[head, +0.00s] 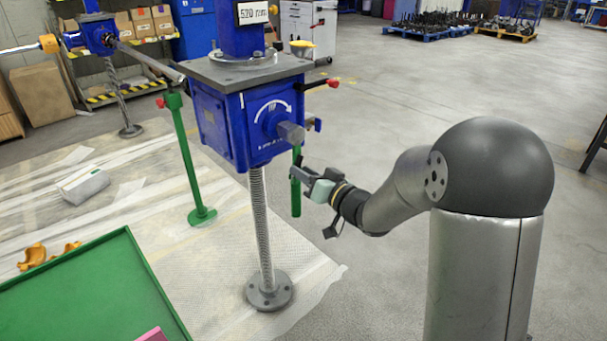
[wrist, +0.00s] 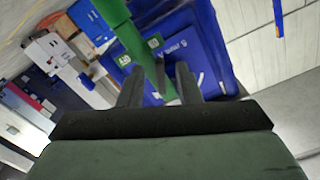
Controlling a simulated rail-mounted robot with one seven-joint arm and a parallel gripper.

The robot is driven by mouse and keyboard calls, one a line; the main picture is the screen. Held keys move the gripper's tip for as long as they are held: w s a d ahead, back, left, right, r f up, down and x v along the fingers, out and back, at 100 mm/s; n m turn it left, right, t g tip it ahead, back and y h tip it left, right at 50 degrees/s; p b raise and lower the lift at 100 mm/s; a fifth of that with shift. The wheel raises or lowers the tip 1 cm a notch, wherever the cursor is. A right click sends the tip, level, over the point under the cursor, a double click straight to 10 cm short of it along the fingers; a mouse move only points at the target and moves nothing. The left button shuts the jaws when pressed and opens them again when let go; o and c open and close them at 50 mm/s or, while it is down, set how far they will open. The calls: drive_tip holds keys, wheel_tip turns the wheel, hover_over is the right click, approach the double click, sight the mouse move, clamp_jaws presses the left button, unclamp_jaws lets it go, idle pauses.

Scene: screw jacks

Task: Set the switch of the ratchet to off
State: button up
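The green ratchet (head: 296,185) hangs as an upright bar beside the blue screw jack (head: 215,120), with its upper part hidden behind the jack. In the wrist view its green body (wrist: 108,14) runs from the top edge down toward my fingers, with small green-and-white labels near its end. A narrow grey piece (wrist: 160,78) shows between the fingers; I cannot tell surely whether it is the switch. My gripper (head: 303,178) is at the ratchet, and in the wrist view my gripper (wrist: 160,84) has its two fingers apart. Contact cannot be told.
The jack's screw stands on a round flange (head: 268,291). A green tray (head: 80,300) lies front left. A second blue jack (head: 98,36) is at the back left. The floor at right is open.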

drive_tip(key=shift+w+a, duration=0.3)
clamp_jaws()
drive_tip(key=shift+f+b, duration=0.1)
drive_tip(key=shift+b, duration=0.2)
drive_tip(key=shift+w+d+n+b, duration=0.35)
drive_tip(key=shift+n+b, duration=0.85)
drive_tip(key=shift+n, duration=0.45)
drive_tip(key=shift+w+d+n+b, duration=0.3)
drive_tip(key=shift+n+b, duration=0.9)
drive_tip(key=shift+n, duration=0.5)
drive_tip(key=shift+w+d+n+b, duration=0.25)
drive_tip(key=shift+d+n+b, duration=0.1)
drive_tip(key=shift+n+b, duration=1.1)
drive_tip(key=shift+n, duration=0.3)
